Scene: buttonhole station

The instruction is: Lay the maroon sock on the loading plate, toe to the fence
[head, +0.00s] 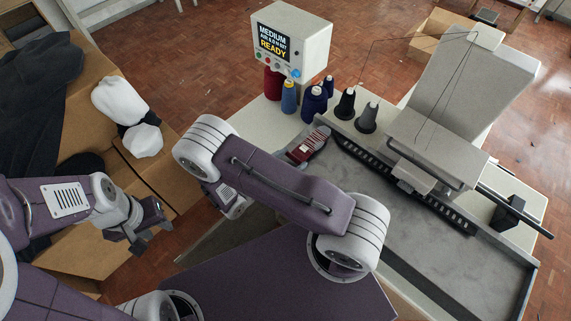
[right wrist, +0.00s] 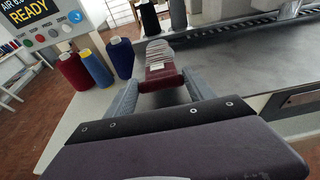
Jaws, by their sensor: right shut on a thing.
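The maroon sock (head: 303,149) is a small folded maroon piece with pale grey bands at its far end. My right gripper (right wrist: 165,84) is shut on it; the sock (right wrist: 162,72) lies between the two grey fingers in the right wrist view. In the head view my right arm hides most of that gripper. The sock is over the near left end of the machine's grey flat bed (head: 472,235); I cannot tell whether it touches. A dark toothed strip (head: 400,185) runs along the bed's back. My left gripper (head: 146,236) is open and empty, beside the cardboard box.
Thread cones (head: 313,103) and a control box (head: 291,38) reading READY stand behind the sock. The sewing head (head: 437,145) overhangs the bed. The bed's right part is bare.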

